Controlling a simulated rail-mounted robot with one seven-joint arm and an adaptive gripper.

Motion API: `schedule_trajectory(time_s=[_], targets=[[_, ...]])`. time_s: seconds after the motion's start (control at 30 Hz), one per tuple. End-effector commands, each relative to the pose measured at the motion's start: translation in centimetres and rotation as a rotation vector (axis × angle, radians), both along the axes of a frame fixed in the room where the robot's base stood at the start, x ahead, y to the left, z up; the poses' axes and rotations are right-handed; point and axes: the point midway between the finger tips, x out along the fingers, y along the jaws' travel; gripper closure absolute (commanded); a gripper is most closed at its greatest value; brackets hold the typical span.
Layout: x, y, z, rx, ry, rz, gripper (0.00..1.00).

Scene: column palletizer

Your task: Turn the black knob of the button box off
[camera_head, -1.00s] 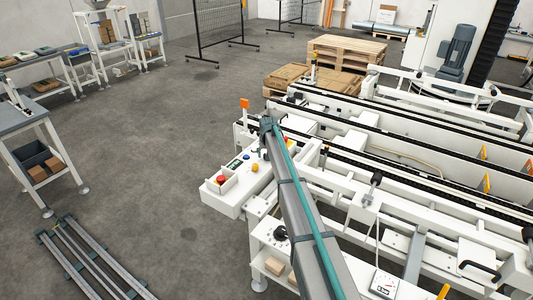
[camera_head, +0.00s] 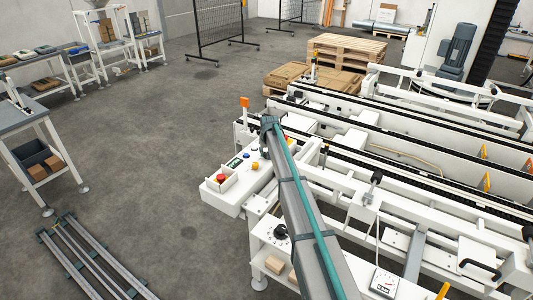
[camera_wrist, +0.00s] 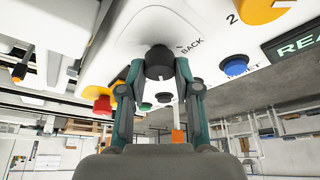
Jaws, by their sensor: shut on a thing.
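The button box (camera_head: 222,198) is a white panel left of the arm in the head view. It carries a red button (camera_head: 221,179), a yellow button (camera_head: 255,167) and a green display (camera_head: 235,163). My arm hides the black knob in that view. In the wrist view the black knob (camera_wrist: 158,60) sits on the white panel face beside the printed word "BACK". My gripper (camera_wrist: 154,76) has its two fingers on either side of the knob and is shut on it. The knob's pointer mark cannot be made out.
White conveyor frames (camera_head: 430,200) fill the right of the head view. Open floor (camera_head: 150,150) lies to the left.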

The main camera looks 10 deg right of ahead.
Motion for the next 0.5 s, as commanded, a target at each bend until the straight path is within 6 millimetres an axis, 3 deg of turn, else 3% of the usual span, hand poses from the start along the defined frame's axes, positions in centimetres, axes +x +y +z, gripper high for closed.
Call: schedule_trajectory(time_s=[0.5], targets=[[0.15,-0.20,-0.15,0.000,-0.002,0.371,1.00]])
